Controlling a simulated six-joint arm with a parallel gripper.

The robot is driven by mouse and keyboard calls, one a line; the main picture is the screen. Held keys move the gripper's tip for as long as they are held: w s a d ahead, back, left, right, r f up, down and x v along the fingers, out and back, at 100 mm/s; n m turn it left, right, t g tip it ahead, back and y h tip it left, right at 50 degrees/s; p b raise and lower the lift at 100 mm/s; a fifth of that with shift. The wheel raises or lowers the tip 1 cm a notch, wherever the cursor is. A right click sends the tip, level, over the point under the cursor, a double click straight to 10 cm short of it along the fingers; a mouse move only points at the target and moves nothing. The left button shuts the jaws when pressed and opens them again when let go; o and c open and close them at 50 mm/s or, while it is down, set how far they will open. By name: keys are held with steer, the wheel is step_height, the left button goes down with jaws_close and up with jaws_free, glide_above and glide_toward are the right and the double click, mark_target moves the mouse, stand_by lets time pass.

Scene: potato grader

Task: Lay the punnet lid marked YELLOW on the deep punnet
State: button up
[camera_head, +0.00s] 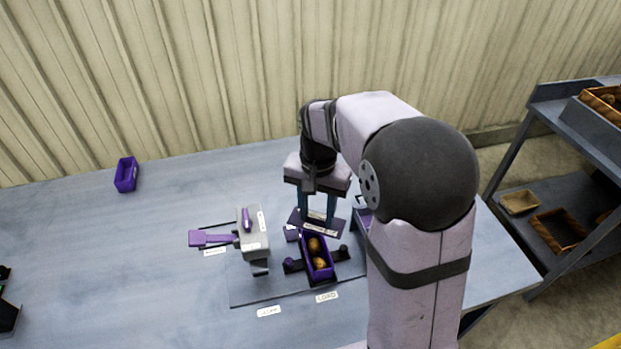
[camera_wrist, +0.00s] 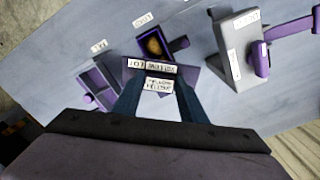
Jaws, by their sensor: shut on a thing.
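My gripper (camera_head: 317,207) is shut on a flat dark purple lid (camera_head: 299,222) with white labels. In the wrist view the lid (camera_wrist: 153,67) lies across the fingertips; its upside-down lettering seems to include YELLOW. A purple punnet (camera_head: 305,248) with potatoes in it sits in a dark holder by the LOAD label. The lid is above the punnet's far end, and a gap or contact cannot be made out. In the wrist view the punnet (camera_wrist: 177,44) shows just beyond the lid, partly covered by it, with one potato visible.
A grey block (camera_head: 254,240) with purple handles stands left of the punnet. A purple compartment tray (camera_wrist: 97,84) is at left in the wrist view. Another purple punnet (camera_head: 126,175) stands far left on the table. The table's left middle is clear. A rack (camera_head: 570,205) stands at right.

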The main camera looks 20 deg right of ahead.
mark_target(319, 230)
steer(key=s+f+m, duration=0.2)
steer(key=f+m, duration=0.1)
steer(key=shift+s+m, duration=0.2)
steer(key=shift+m, duration=0.1)
steer(key=shift+f+m, duration=0.3)
steer(key=shift+m, duration=0.6)
steer(key=w+m, duration=0.1)
steer(key=m, duration=0.2)
steer(key=shift+w+m, duration=0.4)
steer(key=shift+m, duration=0.9)
steer(key=shift+f, duration=0.15)
steer(key=shift+f+b, duration=1.95)
steer(key=shift+f, duration=0.45)
steer(key=shift+f, duration=0.55)
